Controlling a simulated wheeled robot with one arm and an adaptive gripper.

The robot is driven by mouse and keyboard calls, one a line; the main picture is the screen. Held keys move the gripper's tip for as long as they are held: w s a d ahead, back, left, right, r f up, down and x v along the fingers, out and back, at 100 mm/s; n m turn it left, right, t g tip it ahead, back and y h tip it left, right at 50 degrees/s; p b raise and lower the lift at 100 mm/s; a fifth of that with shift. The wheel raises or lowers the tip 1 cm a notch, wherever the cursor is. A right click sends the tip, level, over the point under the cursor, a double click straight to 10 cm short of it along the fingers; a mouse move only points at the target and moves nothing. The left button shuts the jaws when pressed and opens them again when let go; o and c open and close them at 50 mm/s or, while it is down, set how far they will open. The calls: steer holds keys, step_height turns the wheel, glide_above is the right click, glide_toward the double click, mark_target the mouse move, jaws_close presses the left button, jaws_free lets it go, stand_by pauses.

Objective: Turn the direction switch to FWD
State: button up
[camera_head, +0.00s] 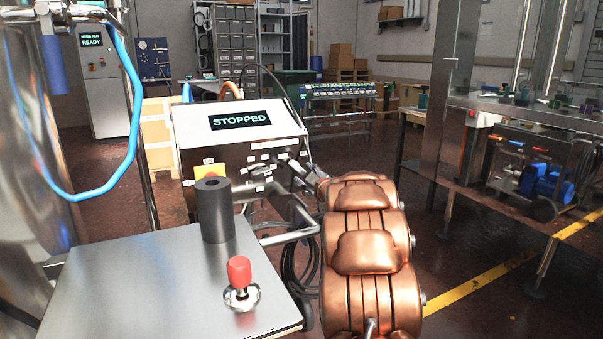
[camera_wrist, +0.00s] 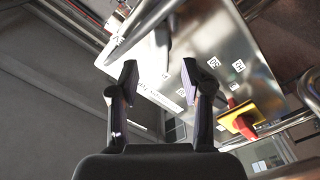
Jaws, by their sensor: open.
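The control box (camera_head: 188,137) stands ahead with a screen reading STOPPED. Its front panel has several small white labels and controls, partly hidden by my gripper. It also shows tilted in the wrist view (camera_wrist: 222,40). My gripper (camera_head: 285,172) is close to the right part of this panel. In the wrist view my gripper (camera_wrist: 160,82) is open, its two fingertips apart with nothing held between them. A dark switch handle (camera_wrist: 162,40) shows just beyond the gap between the fingers. I cannot read its label or tell which way it is set.
A red knob on a yellow plate (camera_wrist: 240,118) sits on the panel, right of my gripper in the wrist view. A steel table (camera_head: 140,275) in front carries a dark cylinder (camera_head: 214,215) and a red-topped button (camera_head: 239,272). Metal tubes run close by the panel.

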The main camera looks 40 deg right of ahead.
steer(key=v, duration=0.7)
steer(key=shift+w, duration=0.1)
stand_by(0.5)
